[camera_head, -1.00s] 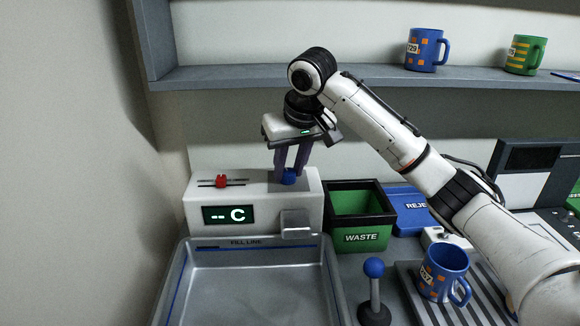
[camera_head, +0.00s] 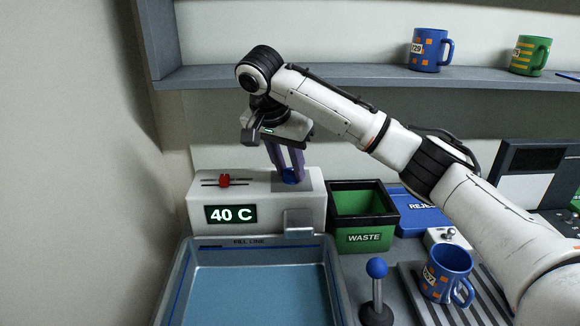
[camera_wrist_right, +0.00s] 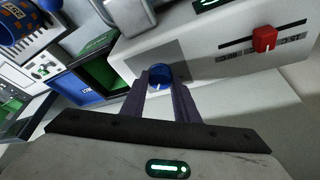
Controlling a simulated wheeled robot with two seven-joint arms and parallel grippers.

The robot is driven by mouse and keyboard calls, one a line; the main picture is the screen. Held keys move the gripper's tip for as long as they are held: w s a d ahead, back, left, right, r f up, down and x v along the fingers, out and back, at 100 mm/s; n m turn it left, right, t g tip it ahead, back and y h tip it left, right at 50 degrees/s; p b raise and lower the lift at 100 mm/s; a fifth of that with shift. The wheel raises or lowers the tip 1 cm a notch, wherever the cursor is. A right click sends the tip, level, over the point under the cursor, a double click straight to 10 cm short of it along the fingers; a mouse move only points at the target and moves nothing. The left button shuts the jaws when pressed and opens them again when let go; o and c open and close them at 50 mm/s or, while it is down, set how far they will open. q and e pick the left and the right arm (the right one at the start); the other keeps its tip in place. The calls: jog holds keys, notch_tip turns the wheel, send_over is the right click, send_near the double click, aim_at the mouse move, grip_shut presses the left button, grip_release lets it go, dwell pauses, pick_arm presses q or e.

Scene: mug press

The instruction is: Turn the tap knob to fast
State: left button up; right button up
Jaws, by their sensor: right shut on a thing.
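The blue tap knob (camera_head: 290,176) sits on top of the white tap unit (camera_head: 262,215); it also shows in the right wrist view (camera_wrist_right: 159,77) with a pale mark on its face. My right gripper (camera_head: 288,174) is shut on the knob, its purple fingers on either side of it. In the right wrist view the fingers (camera_wrist_right: 160,82) reach the knob's sides. The unit's display (camera_head: 231,214) reads 40 C. Lettering by the knob is hidden or too small to read. My left gripper is not in view.
A red slider (camera_head: 224,181) is on the same unit. Below is a basin (camera_head: 340,290) holding water. A green waste bin (camera_head: 364,228), a blue reject tray (camera_head: 415,205), a blue-topped lever (camera_head: 376,268) and a blue mug (camera_head: 447,270) stand to the right. A shelf (camera_head: 360,76) runs above.

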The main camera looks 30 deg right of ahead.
jog(key=shift+w+m+g, duration=0.1)
jog(key=shift+m+g, duration=0.3)
jog(key=shift+m, duration=0.7)
jog(key=o, duration=1.1)
jog(key=shift+c, duration=0.2)
jog(key=shift+r, duration=0.1)
jog(key=v, duration=1)
jog(key=shift+a, duration=0.15)
